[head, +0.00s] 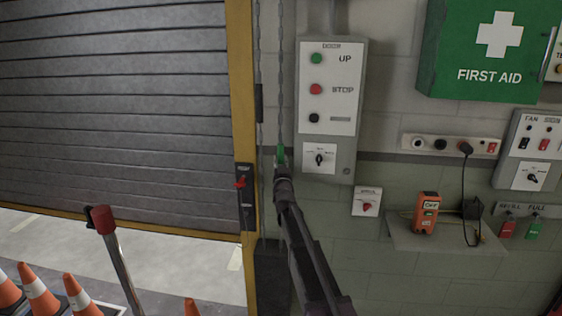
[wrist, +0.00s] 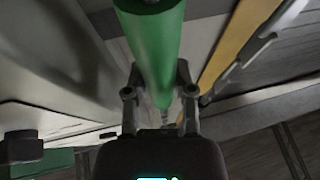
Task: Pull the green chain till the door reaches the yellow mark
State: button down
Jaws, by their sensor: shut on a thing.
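The grey slatted roller door (head: 120,100) fills the left of the head view. Its yellow bottom edge hangs above the pale floor, with a gap beneath. A yellow post (head: 242,80) borders it on the right. I cannot pick out a separate yellow mark. The hanging chain (head: 281,80) runs down beside the door control box. Its green part (head: 281,153) is at my gripper (head: 281,167). In the wrist view, my gripper (wrist: 158,88) is shut on the thick green cylinder (wrist: 152,45), one finger on each side. Chain links show past its lower end.
A grey control box (head: 327,100) with UP and STOP buttons is close right of the chain. A red-handled lever (head: 241,184) is on the post. A shelf (head: 440,235) holds an orange device (head: 426,212). Cones (head: 38,292) and a red-topped post (head: 103,220) stand lower left.

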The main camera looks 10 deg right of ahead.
aim_at(281, 103)
jog(key=shift+c, duration=2.2)
grip_release()
jog(key=shift+r, duration=0.1)
notch_tip(281, 103, up, 22)
jog(key=p, duration=2.2)
jog(key=b+v, duration=0.6)
jog(key=v, duration=0.8)
jog(key=s+f+g+y+b, duration=0.1)
jog(key=s+f+g, duration=0.4)
jog(key=f, duration=0.4)
jog(key=s+a+f+n+g+y+b, duration=0.1)
jog(key=s+f+g, duration=0.3)
jog(key=f, duration=0.5)
jog(key=s+f+n+g+y+b, duration=0.1)
jog(key=s+f+g+b, duration=0.2)
jog(key=f, duration=0.6)
jog(key=shift+s+a+f+g, duration=0.25)
jog(key=shift+s+g, duration=1.05)
jog(key=shift+s, duration=0.5)
